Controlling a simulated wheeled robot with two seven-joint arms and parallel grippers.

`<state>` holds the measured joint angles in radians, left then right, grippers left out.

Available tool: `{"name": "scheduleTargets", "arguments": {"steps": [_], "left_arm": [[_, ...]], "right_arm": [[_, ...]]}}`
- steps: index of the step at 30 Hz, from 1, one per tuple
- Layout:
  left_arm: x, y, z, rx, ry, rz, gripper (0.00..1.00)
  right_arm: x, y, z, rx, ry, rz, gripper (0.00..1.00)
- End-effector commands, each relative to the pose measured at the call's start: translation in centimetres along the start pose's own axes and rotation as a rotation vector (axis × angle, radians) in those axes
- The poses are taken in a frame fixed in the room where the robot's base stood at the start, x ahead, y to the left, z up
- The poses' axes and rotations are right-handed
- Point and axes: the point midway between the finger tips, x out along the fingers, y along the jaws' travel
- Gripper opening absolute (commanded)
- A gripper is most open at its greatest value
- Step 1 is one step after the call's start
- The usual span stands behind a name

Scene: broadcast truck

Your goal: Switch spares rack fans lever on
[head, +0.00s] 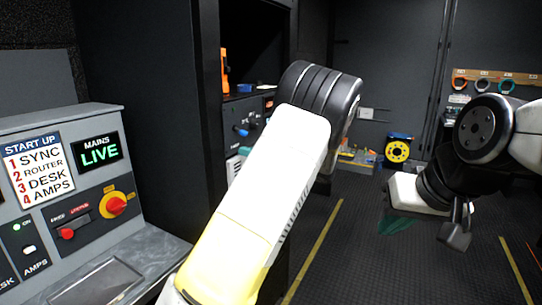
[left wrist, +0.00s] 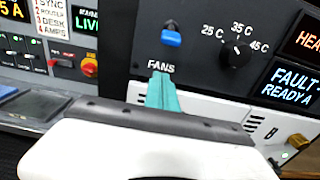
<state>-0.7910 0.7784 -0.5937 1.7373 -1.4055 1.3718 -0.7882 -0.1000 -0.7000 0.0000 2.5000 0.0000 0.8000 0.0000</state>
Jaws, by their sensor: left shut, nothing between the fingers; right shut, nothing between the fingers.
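The fans lever (left wrist: 171,38) is a small blue handle on a dark panel above the white word FANS in the left wrist view. It seems to hang down from its mount. In the head view a small blue handle (head: 241,131) shows on the rack, left of my left arm. My left gripper (left wrist: 161,78) is shut and empty; its teal fingertips are just below the lever, over the lower part of the panel, and look apart from it. My right gripper (head: 396,225) is shut and empty, low over the floor at right.
A temperature knob (left wrist: 236,50) and lit displays (left wrist: 290,82) are right of the lever. A grey start-up console (head: 60,190) with red switches stands at left, beside a dark cabinet side (head: 150,110). A yellow cable reel (head: 397,151) stands at the back. The middle floor is clear.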

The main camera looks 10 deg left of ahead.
Motion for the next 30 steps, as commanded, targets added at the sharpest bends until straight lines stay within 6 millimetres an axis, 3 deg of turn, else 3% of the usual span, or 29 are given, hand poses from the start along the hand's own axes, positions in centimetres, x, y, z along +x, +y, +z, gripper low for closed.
{"name": "scheduleTargets", "arguments": {"steps": [3,9,30], "left_arm": [[-0.6,-0.1,1.8,-0.004,0.001,-0.003,0.00],[-1.2,0.0,3.5,-0.002,0.000,-0.001,0.00],[-1.4,0.0,4.2,-0.002,0.052,0.000,0.00]], "right_arm": [[0.0,0.0,0.0,0.000,0.000,0.000,0.00],[0.0,0.0,0.0,0.000,0.000,0.000,0.00],[0.0,0.0,0.0,0.000,0.000,0.000,0.00]]}}
